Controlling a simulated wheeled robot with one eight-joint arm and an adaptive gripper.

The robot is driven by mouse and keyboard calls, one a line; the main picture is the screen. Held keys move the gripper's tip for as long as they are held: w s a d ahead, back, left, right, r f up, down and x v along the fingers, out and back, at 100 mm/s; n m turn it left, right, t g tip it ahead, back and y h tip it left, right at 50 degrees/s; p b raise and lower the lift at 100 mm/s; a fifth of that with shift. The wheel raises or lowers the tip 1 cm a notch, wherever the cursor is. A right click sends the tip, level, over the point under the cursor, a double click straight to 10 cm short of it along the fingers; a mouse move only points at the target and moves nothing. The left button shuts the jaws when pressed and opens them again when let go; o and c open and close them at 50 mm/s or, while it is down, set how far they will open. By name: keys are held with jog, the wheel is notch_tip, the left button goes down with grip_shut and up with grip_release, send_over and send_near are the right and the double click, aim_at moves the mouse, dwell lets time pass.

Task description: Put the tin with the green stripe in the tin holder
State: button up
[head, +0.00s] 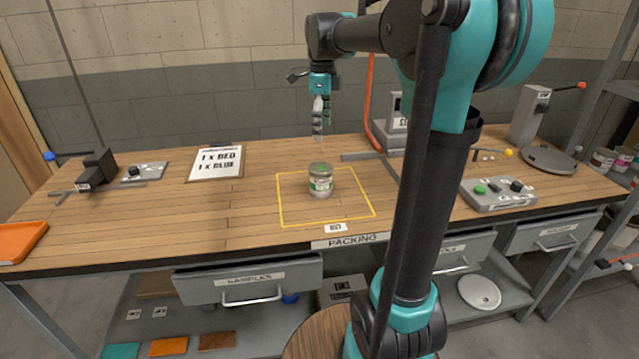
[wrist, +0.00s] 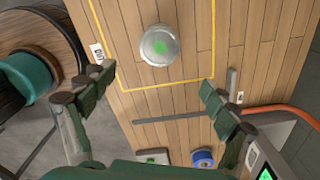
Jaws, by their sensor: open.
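The tin (head: 320,182) is short and silvery, with a green band and a green patch on its lid. It stands upright inside the yellow outlined square on the wooden bench, and its lid also shows at the top of the wrist view (wrist: 160,46). My gripper (head: 320,128) hangs above the bench, above and behind the tin in the head view. In the wrist view its fingers (wrist: 160,88) are spread wide with nothing between them, and the tin lies beyond the fingertips. I cannot make out which thing is the tin holder.
A control box (head: 498,193) with a green button sits right of the square. A clipboard (head: 216,164) lies left of it. A black device (head: 97,168) stands at the far left, near an orange tray (head: 20,240). Bench space between clipboard and square is clear.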

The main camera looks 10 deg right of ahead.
aim_at(321, 168)
notch_tip(321, 168, down, 17)
jog(key=shift+a+r, duration=0.15)
jog(key=c, duration=1.6)
jog(key=shift+o, duration=0.2)
jog(key=shift+r, duration=0.2)
